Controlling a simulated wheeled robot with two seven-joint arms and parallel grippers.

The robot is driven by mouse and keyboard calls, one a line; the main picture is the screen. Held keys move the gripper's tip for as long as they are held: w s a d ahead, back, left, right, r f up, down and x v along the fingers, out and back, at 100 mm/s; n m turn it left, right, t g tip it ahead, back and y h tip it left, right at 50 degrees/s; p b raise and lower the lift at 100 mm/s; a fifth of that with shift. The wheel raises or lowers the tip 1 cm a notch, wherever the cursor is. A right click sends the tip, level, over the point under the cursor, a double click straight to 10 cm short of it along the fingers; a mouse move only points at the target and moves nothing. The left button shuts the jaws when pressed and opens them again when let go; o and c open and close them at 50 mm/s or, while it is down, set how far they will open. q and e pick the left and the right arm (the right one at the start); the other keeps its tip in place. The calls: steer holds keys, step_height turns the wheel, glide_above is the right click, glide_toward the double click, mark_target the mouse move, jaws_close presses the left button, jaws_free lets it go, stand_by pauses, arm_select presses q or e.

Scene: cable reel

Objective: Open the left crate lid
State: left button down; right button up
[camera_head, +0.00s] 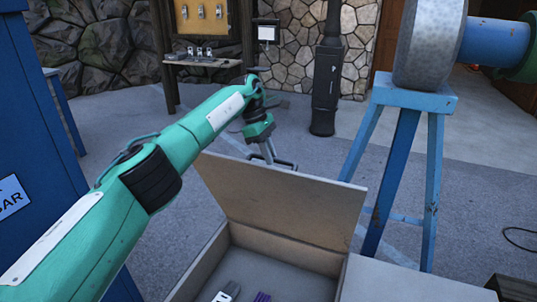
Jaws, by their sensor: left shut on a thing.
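The left crate lid (283,209) is a beige panel. It stands raised and tilted at the back of the open left crate (302,254). My left gripper (272,160) is at the lid's upper edge and is shut on a dark handle (286,165) there. Its fingertips are partly hidden behind the lid. Inside the crate lie a small grey-white item (227,292) and a purple item (263,297), both cut off by the picture's bottom edge. My right gripper is not in view.
A closed beige surface (400,282) adjoins the crate on the right. A blue stand (407,150) with a large reel (428,42) rises behind it. A blue cabinet (35,130) fills the left side. A dark post (325,85) stands behind on open grey paving.

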arm_select(q)
steer(key=shift+f, duration=0.5)
steer(key=c, duration=1.8)
jaws_free()
steer(key=o, duration=0.3)
steer(key=shift+w+f, duration=0.1)
steer(key=shift+w, duration=0.1)
steer(key=shift+o, duration=0.5)
steer(key=shift+w+d+f, duration=0.1)
steer(key=shift+w, duration=0.3)
steer(key=shift+s+r, duration=0.3)
steer(key=shift+r, duration=0.45)
step_height(320, 180, up, 19)
steer(key=p, duration=1.3)
steer(key=shift+w+f+p, duration=0.2)
steer(key=shift+p, duration=0.15)
